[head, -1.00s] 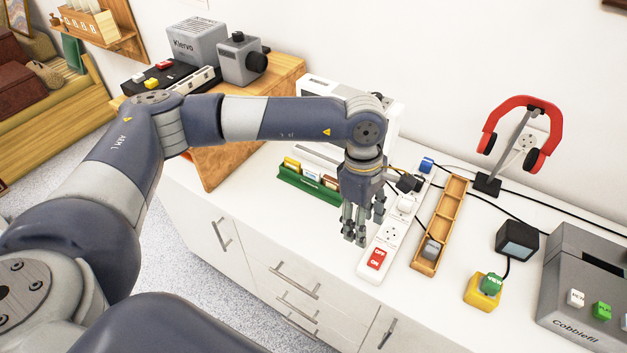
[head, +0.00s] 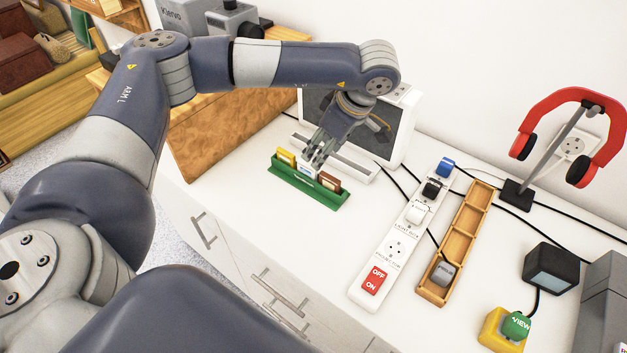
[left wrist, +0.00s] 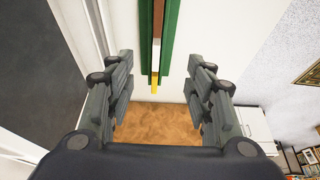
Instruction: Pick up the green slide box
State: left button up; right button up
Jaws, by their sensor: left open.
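The green slide box (head: 322,195) is a long, narrow green tray on the white counter, holding a yellow, a white and a brown slide. My left gripper (head: 317,155) is at its back edge in the head view, fingers pointing down, and partly covers the middle slides. In the left wrist view the green slide box (left wrist: 171,42) runs from the top edge to between the open fingers of my left gripper (left wrist: 160,80), with its yellow slide nearest. The fingers do not clasp it. My right gripper is not in view.
A grey-screened white device (head: 392,140) stands just behind the box. A wooden board (head: 225,125) is to its left. A white power strip (head: 396,249) and a wooden tray (head: 437,292) lie to the right. The counter in front of the box is narrow.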

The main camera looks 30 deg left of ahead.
aim_at(309, 170)
pick_arm(q)
jog(key=shift+w+f, duration=0.35)
jog(key=shift+f, duration=0.35)
jog(key=shift+w+a+f, duration=0.15)
jog(key=shift+w+f, duration=0.05)
jog(key=shift+f, duration=0.1)
jog(key=x, duration=0.4)
jog(key=shift+s+a+f, duration=0.15)
jog(key=shift+s, duration=0.05)
jog(key=p+x, duration=0.1)
jog(key=x, duration=0.3)
jog(key=shift+s+a+f, duration=0.1)
jog(key=shift+a+f, duration=0.15)
jog(key=shift+a, duration=0.1)
jog(key=shift+a+f, duration=0.15)
jog(key=shift+f, duration=0.3)
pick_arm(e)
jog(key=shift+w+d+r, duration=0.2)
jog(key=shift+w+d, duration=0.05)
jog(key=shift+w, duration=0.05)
pick_arm(q)
jog(key=c, duration=0.9)
grip_shut()
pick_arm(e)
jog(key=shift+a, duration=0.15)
